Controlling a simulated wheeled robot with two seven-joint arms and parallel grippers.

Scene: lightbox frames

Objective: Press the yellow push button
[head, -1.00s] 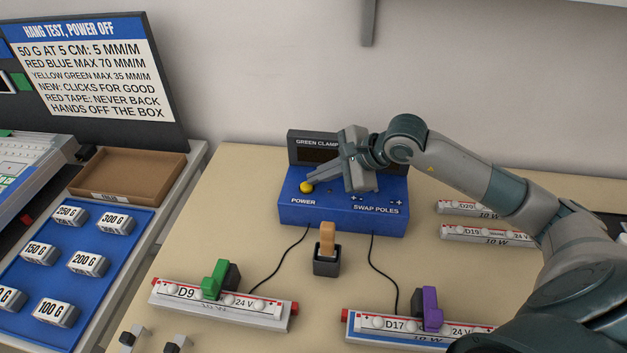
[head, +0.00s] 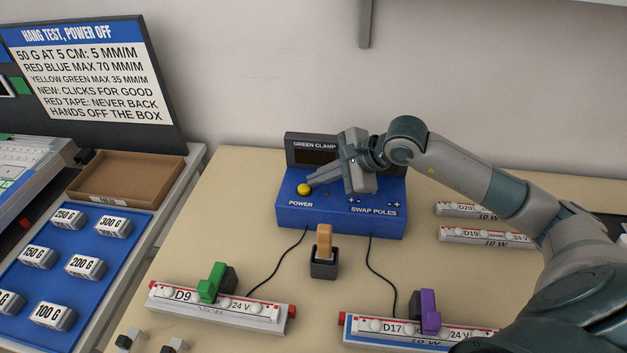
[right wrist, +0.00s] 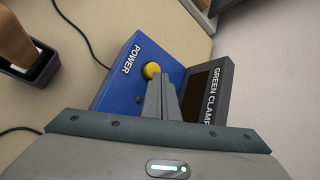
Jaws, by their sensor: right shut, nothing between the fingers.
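The yellow push button (head: 304,189) sits on top of the blue box (head: 340,219), above the word POWER. My right gripper (head: 313,182) is shut and empty, its fingertips just above and beside the button at its right. In the right wrist view the yellow button (right wrist: 151,70) shows just beyond the tips of the closed fingers (right wrist: 159,82). I cannot tell whether the tips touch the button. My left gripper is not in view.
A dark display marked GREEN CLAMP (head: 303,150) stands behind the box. A wooden peg in a black holder (head: 324,266) stands in front. Strips with a green clamp (head: 212,282) and a purple clamp (head: 429,312) lie nearer, with cables to the box. Weights fill a blue tray (head: 93,294).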

